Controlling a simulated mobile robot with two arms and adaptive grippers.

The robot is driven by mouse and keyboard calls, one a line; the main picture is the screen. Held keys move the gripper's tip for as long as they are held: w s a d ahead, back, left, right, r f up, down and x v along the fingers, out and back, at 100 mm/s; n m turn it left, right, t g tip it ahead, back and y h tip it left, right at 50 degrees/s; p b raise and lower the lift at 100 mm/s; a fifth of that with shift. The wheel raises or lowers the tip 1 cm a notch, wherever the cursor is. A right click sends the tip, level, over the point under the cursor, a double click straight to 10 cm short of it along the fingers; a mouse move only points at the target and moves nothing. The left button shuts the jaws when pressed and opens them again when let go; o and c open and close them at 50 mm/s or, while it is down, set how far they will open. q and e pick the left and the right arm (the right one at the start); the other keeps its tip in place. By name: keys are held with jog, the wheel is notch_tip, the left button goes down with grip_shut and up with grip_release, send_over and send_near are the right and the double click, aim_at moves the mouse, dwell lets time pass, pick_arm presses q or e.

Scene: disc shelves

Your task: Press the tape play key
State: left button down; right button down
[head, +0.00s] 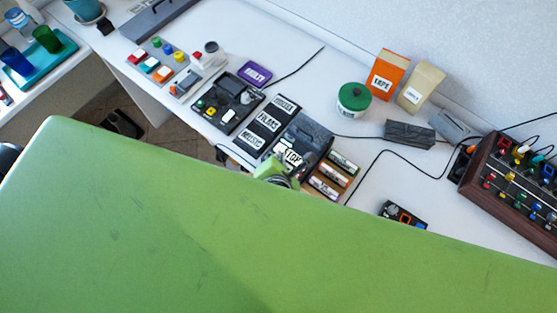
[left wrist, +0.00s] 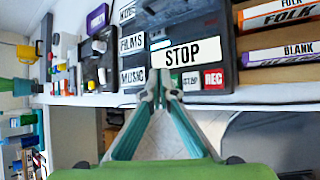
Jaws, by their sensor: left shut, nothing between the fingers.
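The tape recorder (head: 311,132) is a dark box on the white desk, with a large STOP label on it. It also shows in the left wrist view (left wrist: 208,22), with a row of keys along its near edge. A red REC key (left wrist: 213,79) is at the right of that row, beside a pale key (left wrist: 190,83) with small blurred lettering. My left gripper (left wrist: 165,80) is shut and empty, its tips in front of the key row, left of the pale key. I cannot tell whether they touch a key. No play key can be read; the fingers hide part of the row.
Labelled cassettes (head: 333,175) lie in a rack right of the recorder. FILMS and MUSIC labelled boxes stand on its left. A green-lidded jar (head: 354,97), an orange TAPE box (head: 386,75) and a knobbed mixer (head: 515,185) stand further right. Cables cross the desk. My green arm covers the foreground.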

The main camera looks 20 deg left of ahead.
pick_arm(q)
jog(key=shift+f, duration=0.15)
jog(key=shift+f, duration=0.25)
jog(key=shift+f+b, duration=0.3)
jog(key=shift+f, duration=0.15)
dwell(0.5)
dwell(0.3)
jog(key=shift+r+p, duration=0.85)
jog(key=shift+p, duration=0.15)
notch_tip(320, 180, up, 5)
jog(key=p, duration=0.5)
jog(key=shift+r, duration=0.1)
